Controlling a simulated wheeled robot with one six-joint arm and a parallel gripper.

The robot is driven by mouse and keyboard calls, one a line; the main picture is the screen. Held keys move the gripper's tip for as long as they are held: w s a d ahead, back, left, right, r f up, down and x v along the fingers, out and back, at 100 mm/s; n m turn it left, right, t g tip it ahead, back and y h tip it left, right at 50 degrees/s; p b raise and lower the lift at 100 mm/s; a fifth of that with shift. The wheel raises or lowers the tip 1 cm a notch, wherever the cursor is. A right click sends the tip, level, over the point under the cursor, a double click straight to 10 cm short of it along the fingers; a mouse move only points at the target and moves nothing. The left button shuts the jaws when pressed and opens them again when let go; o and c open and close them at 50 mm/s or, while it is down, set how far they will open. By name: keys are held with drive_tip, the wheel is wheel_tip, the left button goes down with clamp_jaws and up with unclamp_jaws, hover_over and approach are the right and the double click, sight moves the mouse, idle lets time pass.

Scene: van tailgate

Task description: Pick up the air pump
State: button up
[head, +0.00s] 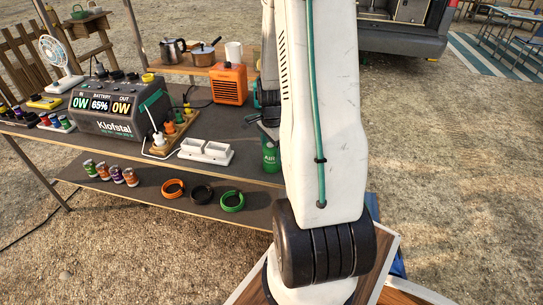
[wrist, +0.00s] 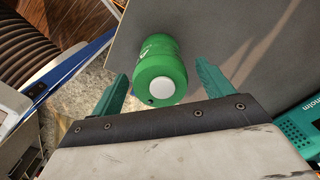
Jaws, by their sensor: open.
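The fingers are spread, with a visible gap on each side of the pump. My arm hides most of the gripper in the head view. I cannot tell how deep the pump lies between the fingers.
The lower shelf (head: 160,192) also holds orange, black and green rings and several small cans. Above are a grey Klofstal power station (head: 120,112), a white double socket (head: 205,151) and an orange heater (head: 229,84). A teal device (wrist: 302,128) is at the wrist view's right.

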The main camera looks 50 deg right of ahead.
drive_tip(key=shift+f, duration=0.8)
drive_tip(key=c, duration=1.3)
drive_tip(key=shift+o, duration=0.2)
drive_tip(key=shift+r, duration=0.1)
drive_tip(key=shift+r, duration=0.6)
wheel_tip(320, 180, up, 2)
drive_tip(key=shift+r, duration=0.1)
drive_tip(key=s+d+r, duration=0.1)
drive_tip(key=s+d, duration=0.9)
drive_tip(key=s, duration=0.2)
drive_tip(key=shift+s+d+r, duration=0.15)
drive_tip(key=shift+d+r, duration=0.05)
drive_tip(key=shift+r, duration=0.05)
drive_tip(key=shift+s, duration=0.1)
